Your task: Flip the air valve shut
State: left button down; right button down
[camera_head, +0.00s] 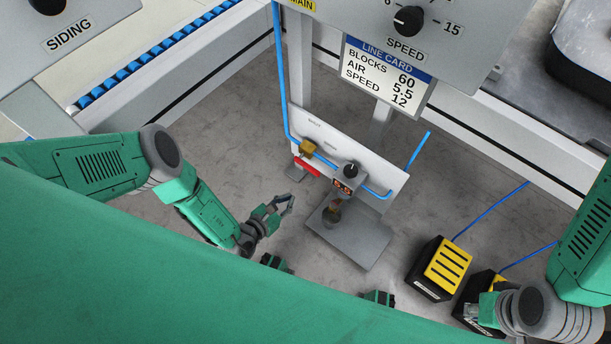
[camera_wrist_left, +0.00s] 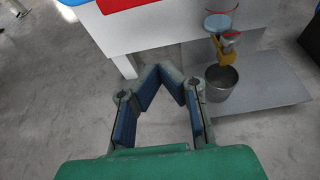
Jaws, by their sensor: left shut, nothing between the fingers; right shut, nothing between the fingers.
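The air valve has a brass body (camera_head: 307,148) on the blue air pipe, mounted on a white panel (camera_head: 369,169) at the centre of the head view. Its red lever (camera_head: 307,167) lies just below the body, roughly along the pipe's run. Part of the red lever also shows at the top of the left wrist view (camera_wrist_left: 120,4). My left gripper (camera_head: 288,203) is shut and empty, below and left of the lever and apart from it. Its fingertips meet in the left wrist view (camera_wrist_left: 160,68). My right gripper (camera_head: 474,312) is shut and empty near the pedals at lower right.
A metal cup (camera_head: 331,215) stands on a grey plate (camera_head: 364,243) below. A line card (camera_head: 386,75) hangs above. Yellow-black pedals (camera_head: 449,265) are at lower right. Floor left of the panel is clear.

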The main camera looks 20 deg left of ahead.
pick_arm(q)
jog(key=b+x, duration=0.6)
jog(key=x, duration=0.4)
jog(key=shift+r+p, duration=0.75)
jog(key=shift+r, duration=1.2)
